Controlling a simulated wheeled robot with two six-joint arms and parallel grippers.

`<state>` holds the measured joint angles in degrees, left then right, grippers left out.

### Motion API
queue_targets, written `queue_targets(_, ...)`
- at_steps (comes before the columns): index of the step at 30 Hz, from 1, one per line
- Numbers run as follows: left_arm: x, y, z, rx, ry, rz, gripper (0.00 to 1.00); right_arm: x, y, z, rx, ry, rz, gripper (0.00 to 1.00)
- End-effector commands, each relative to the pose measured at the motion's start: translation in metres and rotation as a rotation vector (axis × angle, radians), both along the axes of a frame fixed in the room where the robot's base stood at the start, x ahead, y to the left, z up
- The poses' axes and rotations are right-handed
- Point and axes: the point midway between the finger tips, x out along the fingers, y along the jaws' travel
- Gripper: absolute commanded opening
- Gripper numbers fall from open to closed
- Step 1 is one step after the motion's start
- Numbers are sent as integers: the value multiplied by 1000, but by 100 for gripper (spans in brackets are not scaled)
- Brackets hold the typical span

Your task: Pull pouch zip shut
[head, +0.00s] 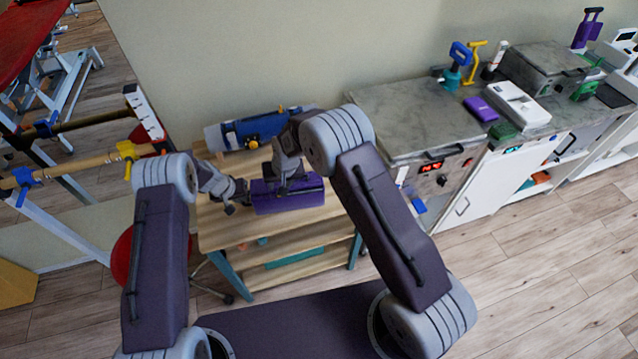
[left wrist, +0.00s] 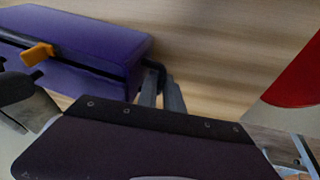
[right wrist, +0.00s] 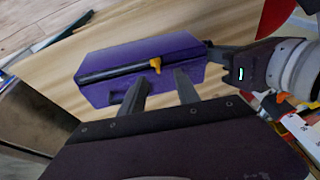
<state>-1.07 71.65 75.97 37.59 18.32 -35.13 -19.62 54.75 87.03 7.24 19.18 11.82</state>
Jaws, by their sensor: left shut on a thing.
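The purple pouch (head: 290,204) lies on the wooden table, with a dark zip line along its top. The orange zip pull (right wrist: 155,65) stands up from the zip, nearer the pouch end that my left gripper holds; it also shows in the left wrist view (left wrist: 38,53). My left gripper (head: 246,192) is shut on that end of the pouch, at a dark loop (left wrist: 155,72). My right gripper (right wrist: 160,84) is open over the pouch, its fingers apart, with the zip pull just beyond the gap between them. In the head view my right arm partly hides the pouch.
The table (head: 222,228) has bare wood in front of the pouch. A blue and white rolled item (head: 240,132) lies at its back. A grey-topped cabinet (head: 415,120) stands to the right. A red ball (head: 124,254) is low at the left.

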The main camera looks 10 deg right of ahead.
Motion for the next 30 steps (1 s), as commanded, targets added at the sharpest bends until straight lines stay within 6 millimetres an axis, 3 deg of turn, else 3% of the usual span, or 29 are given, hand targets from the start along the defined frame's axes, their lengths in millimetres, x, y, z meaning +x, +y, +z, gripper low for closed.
queue_targets(15, 0, 0, 0, 0, -1, 0, 0, 0, 0, 49, 0, -1, 0, 38)
queue_targets(23, 0, 0, 0, 0, -1, 0, 0, 0, 0, 52, 0, 1, 0, 38)
queue_targets(24, 0, 0, 0, 0, -1, 0, 13, 0, 0, 52, 0, 1, 0, 38)
queue_targets(26, 0, 0, 0, 0, -1, 0, 30, 0, 0, 52, 0, 1, 0, 38)
queue_targets(30, 0, 0, 0, 0, -1, 0, 31, 0, 0, 52, 0, 1, -1, 38)
